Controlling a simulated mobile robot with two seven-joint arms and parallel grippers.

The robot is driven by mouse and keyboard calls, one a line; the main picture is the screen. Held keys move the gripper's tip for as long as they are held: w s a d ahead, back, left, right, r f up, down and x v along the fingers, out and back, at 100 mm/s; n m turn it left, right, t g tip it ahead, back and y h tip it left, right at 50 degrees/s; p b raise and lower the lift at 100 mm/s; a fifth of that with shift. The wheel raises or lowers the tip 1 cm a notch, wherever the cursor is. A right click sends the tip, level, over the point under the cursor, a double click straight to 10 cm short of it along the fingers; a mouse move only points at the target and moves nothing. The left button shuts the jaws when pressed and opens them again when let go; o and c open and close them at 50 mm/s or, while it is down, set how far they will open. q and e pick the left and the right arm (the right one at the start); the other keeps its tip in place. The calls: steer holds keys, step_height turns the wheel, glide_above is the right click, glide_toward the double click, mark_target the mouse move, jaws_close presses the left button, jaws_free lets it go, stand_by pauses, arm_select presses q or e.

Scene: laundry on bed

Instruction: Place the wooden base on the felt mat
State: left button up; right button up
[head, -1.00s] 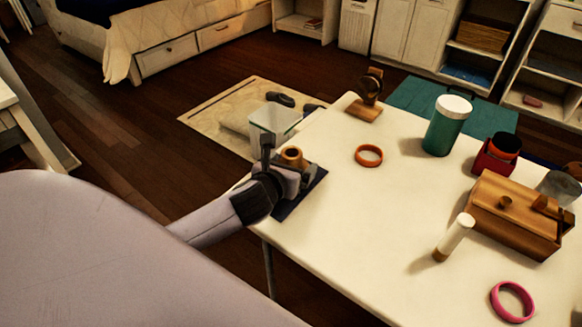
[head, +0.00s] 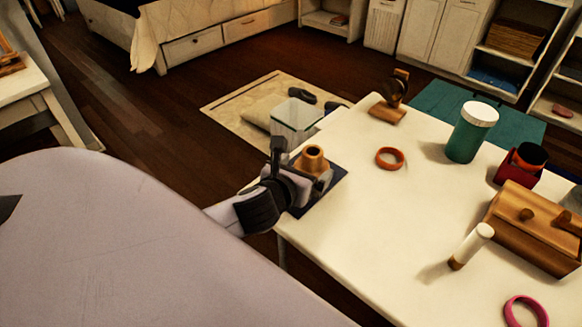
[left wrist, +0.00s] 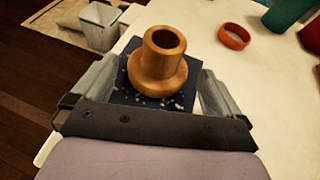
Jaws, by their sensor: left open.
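The wooden base (head: 313,160) is a brown, round, hollow collar with a wide flange. It stands upright on the dark blue felt mat (head: 329,188) at the table's near left corner. In the left wrist view the base (left wrist: 162,62) is in the middle, on the white-speckled mat (left wrist: 184,100). My left gripper (head: 301,170) is open, with a finger on either side of the base; in the left wrist view its fingers (left wrist: 153,85) look apart from it. Part of the mat is hidden by the base and gripper. My right gripper is not in view.
An orange ring (head: 389,158), a wooden stand (head: 387,113), a green jar (head: 470,138), a white-and-brown cylinder (head: 471,246), a wooden box (head: 530,235) and a pink ring (head: 524,311) are on the table (head: 390,225). A clear bin (head: 297,117) stands beyond the left edge. The table's middle is clear.

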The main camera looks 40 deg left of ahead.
arm_select(q)
steer(key=v, duration=0.6)
steer(key=shift+p, duration=0.35)
steer(key=shift+s+d+r, duration=0.1)
steer(key=shift+s+r, duration=0.25)
steer(key=shift+s, duration=0.25)
